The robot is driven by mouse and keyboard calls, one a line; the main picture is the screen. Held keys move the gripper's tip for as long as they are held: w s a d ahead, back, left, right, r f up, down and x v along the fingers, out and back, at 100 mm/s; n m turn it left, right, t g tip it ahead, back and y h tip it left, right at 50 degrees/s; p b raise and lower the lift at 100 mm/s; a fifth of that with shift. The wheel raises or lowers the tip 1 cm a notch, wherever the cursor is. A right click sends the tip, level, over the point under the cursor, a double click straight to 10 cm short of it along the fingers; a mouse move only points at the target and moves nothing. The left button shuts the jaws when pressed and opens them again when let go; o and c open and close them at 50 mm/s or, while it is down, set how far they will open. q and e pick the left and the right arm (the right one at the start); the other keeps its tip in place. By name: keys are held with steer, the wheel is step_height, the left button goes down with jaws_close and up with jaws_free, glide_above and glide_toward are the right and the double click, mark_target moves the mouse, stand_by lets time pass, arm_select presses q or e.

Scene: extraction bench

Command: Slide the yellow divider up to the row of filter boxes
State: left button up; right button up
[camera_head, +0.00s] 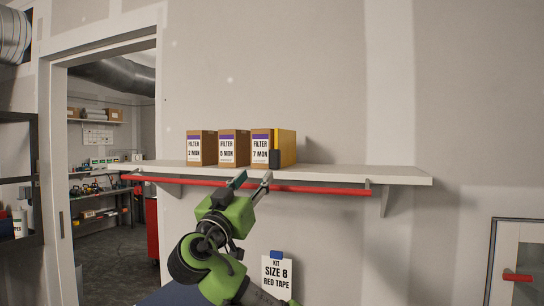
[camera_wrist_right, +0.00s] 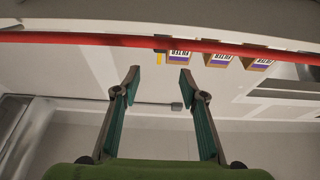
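Three brown filter boxes stand in a row on the white shelf (camera_head: 350,172): a left one (camera_head: 202,148), a middle one (camera_head: 234,148) and a right one (camera_head: 262,148), with purple bands and white labels. I see no clear gap between divider and box; contact cannot be told. My right gripper (camera_head: 250,181) is open and empty, below and in front of the shelf edge. The wrist view shows its spread fingers (camera_wrist_right: 158,82) and the divider's yellow edge (camera_wrist_right: 158,57). My left gripper is out of view.
A red rail (camera_head: 250,186) runs along the shelf's front, between my right gripper and the boxes. The shelf is bare right of the divider. A kit sign (camera_head: 276,277) hangs on the wall below. A doorway opens at left.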

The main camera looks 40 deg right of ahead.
mark_target(269, 153)
steer(key=p+x, duration=0.8)
steer(key=x, duration=0.4)
steer(key=shift+d+r, duration=0.1)
steer(key=shift+r, duration=0.1)
steer(key=shift+w+d+p, duration=0.3)
steer(key=shift+w+d, duration=0.15)
steer(key=shift+d, duration=0.2)
jaws_close()
steer(key=w+b, duration=0.1)
steer(key=b, duration=0.7)
steer(key=shift+a+r, duration=0.1)
steer(key=shift+a, duration=0.25)
steer(key=shift+r+b, duration=0.1)
steer(key=shift+b, duration=0.45)
